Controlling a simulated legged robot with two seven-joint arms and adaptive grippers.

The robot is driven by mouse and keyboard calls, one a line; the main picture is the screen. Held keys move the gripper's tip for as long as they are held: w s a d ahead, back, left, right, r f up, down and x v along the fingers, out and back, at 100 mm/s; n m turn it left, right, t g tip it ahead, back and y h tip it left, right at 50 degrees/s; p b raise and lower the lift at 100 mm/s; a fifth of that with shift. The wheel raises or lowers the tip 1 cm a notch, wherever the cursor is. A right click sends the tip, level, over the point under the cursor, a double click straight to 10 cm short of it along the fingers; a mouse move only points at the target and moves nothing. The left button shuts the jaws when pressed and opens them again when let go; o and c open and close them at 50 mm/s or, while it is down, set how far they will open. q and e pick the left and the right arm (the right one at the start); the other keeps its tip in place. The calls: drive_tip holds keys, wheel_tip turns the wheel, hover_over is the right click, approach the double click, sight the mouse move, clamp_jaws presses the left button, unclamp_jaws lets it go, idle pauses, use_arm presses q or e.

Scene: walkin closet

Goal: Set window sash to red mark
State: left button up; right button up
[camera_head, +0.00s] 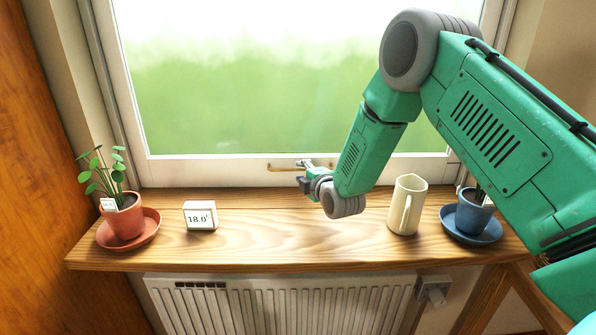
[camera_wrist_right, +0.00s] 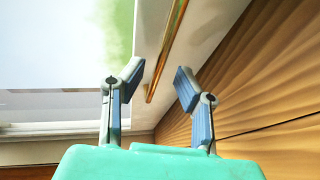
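The window sash (camera_head: 220,171) is white-framed, with its bottom rail low, close above the wooden sill. A thin brass handle bar (camera_head: 284,168) runs along that rail. My right gripper (camera_head: 304,173) is at the rail, in front of the bar's right part. In the right wrist view, its two fingers (camera_wrist_right: 157,76) are apart, and the brass bar (camera_wrist_right: 166,48) shows in the gap between them, with no clear contact. I see no red mark; my right arm covers part of the window's right side. My left gripper is not in view.
A radiator (camera_head: 285,300) is below.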

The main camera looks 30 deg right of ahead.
drive_tip(key=v, duration=0.9)
drive_tip(key=shift+s+d+f, duration=0.1)
drive_tip(key=shift+s+d, duration=0.1)
drive_tip(key=shift+s, duration=0.2)
